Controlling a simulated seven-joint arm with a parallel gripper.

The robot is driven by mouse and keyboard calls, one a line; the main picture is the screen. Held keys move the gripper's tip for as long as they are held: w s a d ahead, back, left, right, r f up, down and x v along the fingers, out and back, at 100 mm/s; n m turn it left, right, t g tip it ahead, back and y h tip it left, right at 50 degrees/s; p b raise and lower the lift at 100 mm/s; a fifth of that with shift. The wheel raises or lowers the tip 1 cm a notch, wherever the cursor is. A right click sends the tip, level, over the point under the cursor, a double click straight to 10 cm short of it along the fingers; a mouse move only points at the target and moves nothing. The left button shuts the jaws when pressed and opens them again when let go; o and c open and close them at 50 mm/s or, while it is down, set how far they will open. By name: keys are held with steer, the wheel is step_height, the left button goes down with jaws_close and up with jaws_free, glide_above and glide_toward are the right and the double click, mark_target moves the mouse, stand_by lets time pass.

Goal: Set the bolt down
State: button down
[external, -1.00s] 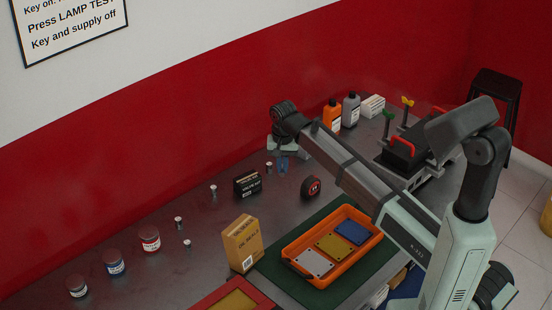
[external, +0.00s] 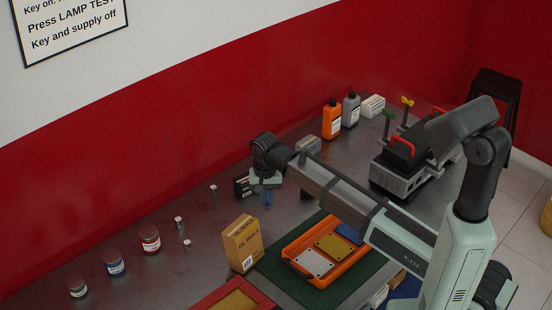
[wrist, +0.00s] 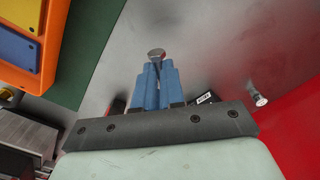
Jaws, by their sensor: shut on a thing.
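My gripper (external: 267,198) is over the bench near the small black box, with its blue fingers pointing down. In the wrist view the fingers (wrist: 156,82) are shut on a metal bolt (wrist: 156,54), whose head shows at the fingertips. The bolt's shank is mostly hidden by the fingers. In the external view the held bolt is too small to make out. I cannot tell how high the bolt is above the bench.
Other bolts stand on the bench (external: 213,191), (external: 178,222), (external: 187,245); one shows in the wrist view (wrist: 259,99). The black box (external: 243,187) is close behind my gripper. An oil-seal carton (external: 243,244) and orange tray (external: 290,252) stand nearer the front. Bare bench lies left.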

mark_target(268, 224)
steer(key=shift+f, duration=3.85)
steer(key=shift+f, duration=0.15)
steer(key=c, duration=1.2)
jaws_free()
steer(key=r, duration=1.2)
steer(key=shift+a+r, duration=0.2)
